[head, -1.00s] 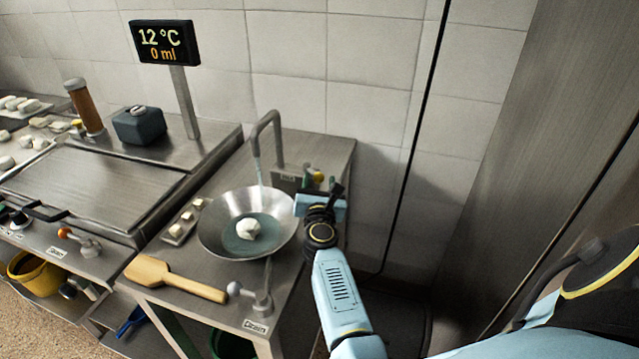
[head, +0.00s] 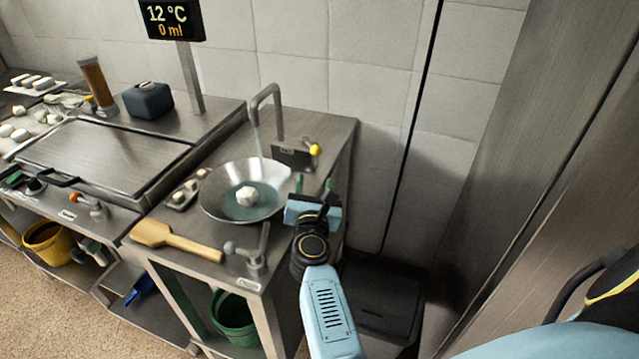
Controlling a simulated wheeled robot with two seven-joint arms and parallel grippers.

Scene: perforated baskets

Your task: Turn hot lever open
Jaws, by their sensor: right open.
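A bent metal tap (head: 268,100) stands at the back of the steel counter, above a round metal bowl (head: 222,207) holding water and a white lump (head: 247,196). Right of the tap is a small dark panel (head: 293,158) with an unreadable label. A lever with a yellow knob (head: 314,150) sits at its right end; I cannot tell whether it is the hot one. My right gripper (head: 314,187) is open in front of the panel, at the bowl's right rim, apart from the yellow knob. Its body hides the counter below. My left gripper is not visible.
A display (head: 172,18) reads 12 °C and 0 ml. A metal drain lever (head: 250,250) and a wooden spatula (head: 175,241) are at the counter's front. The wall is close behind the tap.

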